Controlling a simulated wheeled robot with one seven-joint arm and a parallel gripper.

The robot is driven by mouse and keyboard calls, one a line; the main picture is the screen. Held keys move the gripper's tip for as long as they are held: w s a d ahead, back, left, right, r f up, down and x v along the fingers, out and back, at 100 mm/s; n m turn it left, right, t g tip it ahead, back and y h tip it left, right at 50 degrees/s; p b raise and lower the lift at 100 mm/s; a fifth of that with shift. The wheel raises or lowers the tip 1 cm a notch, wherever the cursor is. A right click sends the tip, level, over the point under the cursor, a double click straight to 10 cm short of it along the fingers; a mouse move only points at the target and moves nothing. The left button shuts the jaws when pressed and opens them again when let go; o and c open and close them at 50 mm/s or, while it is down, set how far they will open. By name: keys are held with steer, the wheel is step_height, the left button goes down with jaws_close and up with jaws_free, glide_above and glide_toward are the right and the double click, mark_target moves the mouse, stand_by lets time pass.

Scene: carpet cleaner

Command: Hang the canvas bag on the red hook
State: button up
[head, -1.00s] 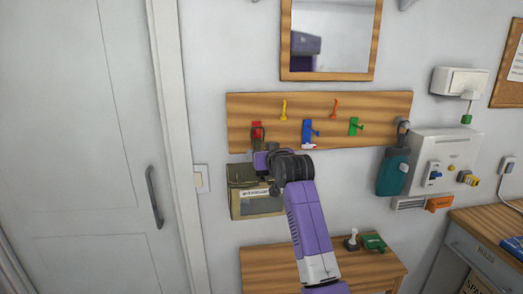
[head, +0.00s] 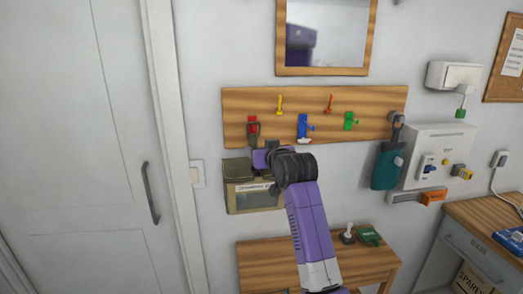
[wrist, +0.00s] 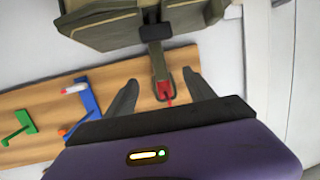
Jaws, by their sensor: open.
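The olive canvas bag (head: 240,197) hangs upright below the wooden board, under the red hook (head: 252,127). Its strap runs up to the hook. In the wrist view the bag (wrist: 115,22) is at the top, and its strap loop (wrist: 158,72) reaches the red hook (wrist: 166,92) and appears to be around it. My gripper (wrist: 162,86) is open, with one finger on each side of the strap end, apart from it. In the head view my gripper (head: 262,157) is in front of the bag's top and hides part of the strap.
The board (head: 370,102) also carries yellow, blue, orange and green hooks. A wooden bench (head: 270,258) stands below, and a white door (head: 80,150) is at the left. A mirror hangs above.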

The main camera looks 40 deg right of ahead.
steer(key=s+a, duration=0.3)
steer(key=s, duration=0.2)
steer(key=shift+a, duration=0.2)
stand_by(0.6)
step_height(320, 180, up, 6)
steer(key=f+t+h, duration=0.1)
steer(key=t, duration=0.1)
steer(key=s+a+f+n+t+y+b, duration=0.3)
steer(key=s+a+f+t, duration=0.1)
steer(key=s+a+f, duration=1.45)
steer(key=s+a+f+g+y+b, duration=0.1)
steer(key=s+a+f, duration=0.2)
steer(key=s, duration=0.6)
steer(key=s+a+f+n+g+y+b, duration=0.1)
steer(key=s+a+f, duration=0.3)
steer(key=s, duration=0.5)
steer(key=s+a+f+n+g+y+b, duration=0.1)
steer(key=s+a+f+g+y+b, duration=0.1)
steer(key=s+f, duration=0.5)
steer(key=s+a+g, duration=0.1)
steer(key=s, duration=0.2)
steer(key=shift+a+f+y, duration=0.2)
steer(key=shift+a+y, duration=0.1)
steer(key=shift+y, duration=0.1)
stand_by(0.3)
